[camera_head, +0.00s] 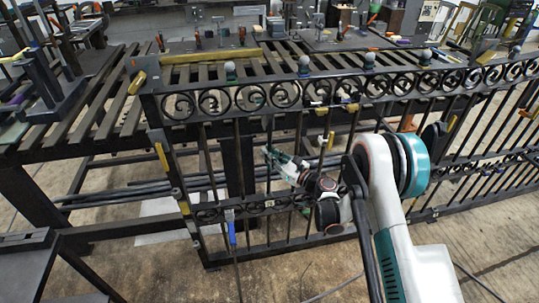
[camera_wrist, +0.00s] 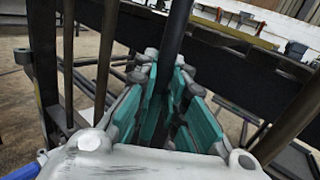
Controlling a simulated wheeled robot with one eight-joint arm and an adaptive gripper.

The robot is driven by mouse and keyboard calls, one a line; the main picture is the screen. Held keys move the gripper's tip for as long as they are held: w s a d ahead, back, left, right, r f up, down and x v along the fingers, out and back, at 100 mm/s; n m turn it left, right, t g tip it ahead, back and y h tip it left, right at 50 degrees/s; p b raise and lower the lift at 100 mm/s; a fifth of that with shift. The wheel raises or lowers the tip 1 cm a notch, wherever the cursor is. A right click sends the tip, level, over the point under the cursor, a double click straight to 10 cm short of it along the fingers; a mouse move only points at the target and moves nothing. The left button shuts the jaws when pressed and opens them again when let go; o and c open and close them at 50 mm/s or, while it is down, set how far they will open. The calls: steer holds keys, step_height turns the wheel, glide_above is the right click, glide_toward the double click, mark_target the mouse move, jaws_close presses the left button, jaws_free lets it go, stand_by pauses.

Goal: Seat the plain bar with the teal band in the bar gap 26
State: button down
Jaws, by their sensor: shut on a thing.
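The scroll gate (camera_head: 206,124) stands upright across the head view, with two rows of dark scrolls and several vertical bars. My gripper (camera_head: 272,156) is at its left part, between the upper and lower scroll rows. In the wrist view my gripper (camera_wrist: 168,105) has its teal-padded fingers shut on a dark, plain upright bar (camera_wrist: 177,32). The bar's lower part is hidden between the fingers. I cannot make out a teal band on it apart from the teal pads. No gap number is legible, so I cannot tell which gap is 26 or whether the bar is seated.
A dark slatted workbench (camera_head: 100,105) stands behind the gate. A blue-handled item (camera_head: 232,232) is at the gate's lower left. Brown upright bars (camera_wrist: 106,60) stand close to my gripper in the wrist view. Bare floor (camera_head: 480,255) lies at the right front.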

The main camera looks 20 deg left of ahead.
steer(key=shift+f, duration=1)
stand_by(0.8)
steer(key=shift+w+a+h, duration=0.15)
steer(key=shift+w+a, duration=0.2)
steer(key=shift+w, duration=0.2)
steer(key=shift+w+a+h, duration=0.15)
steer(key=shift+w+a, duration=0.15)
steer(key=shift+w, duration=0.25)
stand_by(1.2)
steer(key=c, duration=1.6)
jaws_free()
steer(key=shift+o, duration=0.2)
steer(key=v, duration=1.2)
steer(key=shift+r, duration=0.1)
